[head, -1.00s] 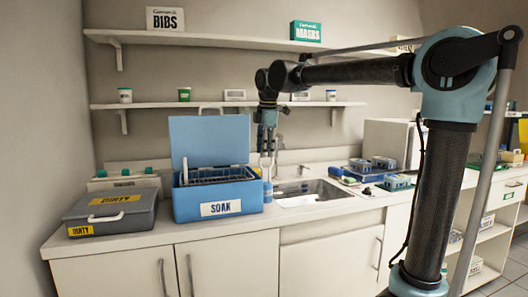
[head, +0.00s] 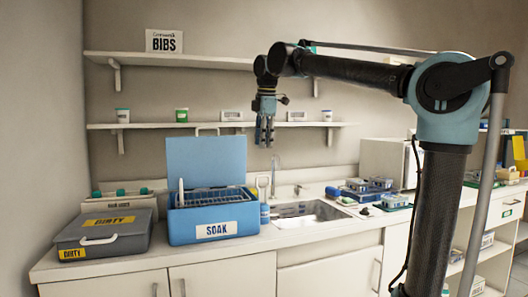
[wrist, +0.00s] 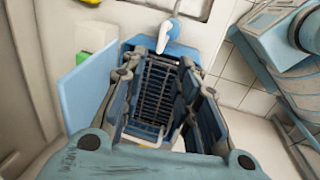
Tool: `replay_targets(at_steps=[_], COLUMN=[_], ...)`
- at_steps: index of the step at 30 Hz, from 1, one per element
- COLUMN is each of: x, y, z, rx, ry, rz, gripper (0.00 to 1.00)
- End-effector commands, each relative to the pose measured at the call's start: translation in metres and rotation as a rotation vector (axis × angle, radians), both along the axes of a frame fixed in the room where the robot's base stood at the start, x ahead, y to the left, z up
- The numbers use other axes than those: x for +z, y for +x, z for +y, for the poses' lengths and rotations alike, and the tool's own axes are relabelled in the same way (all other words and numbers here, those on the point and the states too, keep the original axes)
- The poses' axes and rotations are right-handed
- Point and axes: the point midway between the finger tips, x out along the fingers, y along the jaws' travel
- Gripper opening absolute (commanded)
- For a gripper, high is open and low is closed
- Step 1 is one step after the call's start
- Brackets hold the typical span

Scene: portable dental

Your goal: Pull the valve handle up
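A white lever (head: 263,182), which looks like the valve handle, stands on a blue body (head: 265,214) at the right side of the blue SOAK box (head: 184,226). The lever also shows in the wrist view (wrist: 164,37), at the top end of the box, tilted and outside the fingers. My gripper (head: 264,145) points down, well above the lever, in front of the lower shelf. In the wrist view, my gripper (wrist: 163,68) has its fingers spread with the box's dark rack (wrist: 158,95) visible far below between them. It holds nothing.
The box's raised blue lid (head: 206,160) stands behind it. A grey DIRTY case (head: 130,238) is at left. The sink (head: 305,212) and tap (head: 275,172) are right of the lever. The lower shelf (head: 215,125), with cups and small boxes, is close behind my gripper.

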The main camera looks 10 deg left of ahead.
Motion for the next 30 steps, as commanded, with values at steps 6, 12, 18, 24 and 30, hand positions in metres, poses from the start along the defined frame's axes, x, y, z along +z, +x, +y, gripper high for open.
replay_targets(at_steps=[6,12,18,24,30], x=[0.006,0.006,0.003,-0.006,-0.016], y=[-0.001,-0.001,0.003,0.016,0.029], z=[-0.001,-0.001,0.002,0.010,0.018], rx=[0.000,0.000,-0.078,-0.332,-0.616], ry=[0.000,0.000,0.009,0.039,0.069], rz=[0.000,0.000,0.013,0.052,0.093], gripper=[0.29,0.22,0.00,0.00,0.00])
